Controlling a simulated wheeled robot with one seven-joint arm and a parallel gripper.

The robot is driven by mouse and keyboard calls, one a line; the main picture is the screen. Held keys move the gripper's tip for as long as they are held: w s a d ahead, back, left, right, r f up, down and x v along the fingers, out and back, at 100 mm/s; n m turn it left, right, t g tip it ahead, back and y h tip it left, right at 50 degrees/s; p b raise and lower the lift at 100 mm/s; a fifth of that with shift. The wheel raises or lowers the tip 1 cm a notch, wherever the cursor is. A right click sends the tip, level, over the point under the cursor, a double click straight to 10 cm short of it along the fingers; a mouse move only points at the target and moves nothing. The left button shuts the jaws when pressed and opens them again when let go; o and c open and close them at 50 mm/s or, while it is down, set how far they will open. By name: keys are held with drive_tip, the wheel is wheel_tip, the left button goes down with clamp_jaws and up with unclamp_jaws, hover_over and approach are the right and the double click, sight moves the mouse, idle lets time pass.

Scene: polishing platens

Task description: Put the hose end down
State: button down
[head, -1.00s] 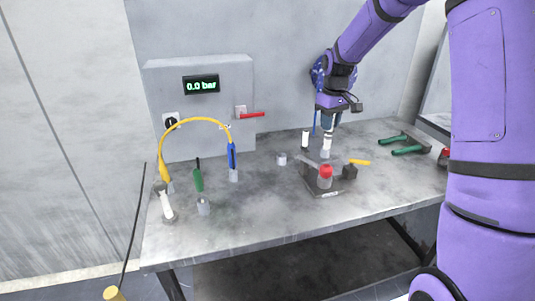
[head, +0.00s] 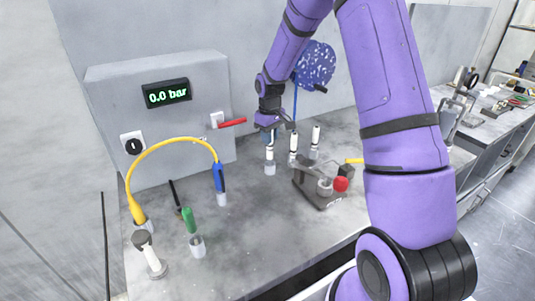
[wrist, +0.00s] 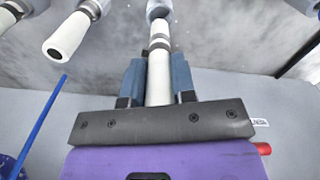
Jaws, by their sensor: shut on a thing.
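My gripper (head: 270,137) is shut on a white, dark-banded cylinder (wrist: 158,75), apparently the hose end; no hose shows attached to it. Its blue-grey fingers (wrist: 158,80) grip both sides. The cylinder is upright in the head view, its lower end at a grey cup (head: 270,169) at the back of the table. In the wrist view it lines up with that cup (wrist: 158,9). I cannot tell whether it is seated inside. Two similar white pieces (head: 293,146) (head: 315,135) stand to its right.
A yellow hose (head: 170,142) arches between a yellow and a blue end (head: 219,178) at left. An empty-looking grey cup (head: 198,247) stands in front. A block with a red knob (head: 341,184) sits right. The gauge box (head: 165,95) reads 0.0 bar.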

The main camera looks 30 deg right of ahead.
sight(270, 158)
drive_tip(key=shift+f, duration=2.75)
drive_tip(key=shift+f, duration=0.2)
drive_tip(key=c, duration=0.9)
unclamp_jaws()
drive_tip(key=shift+c, duration=0.2)
drive_tip(key=shift+r, duration=0.15)
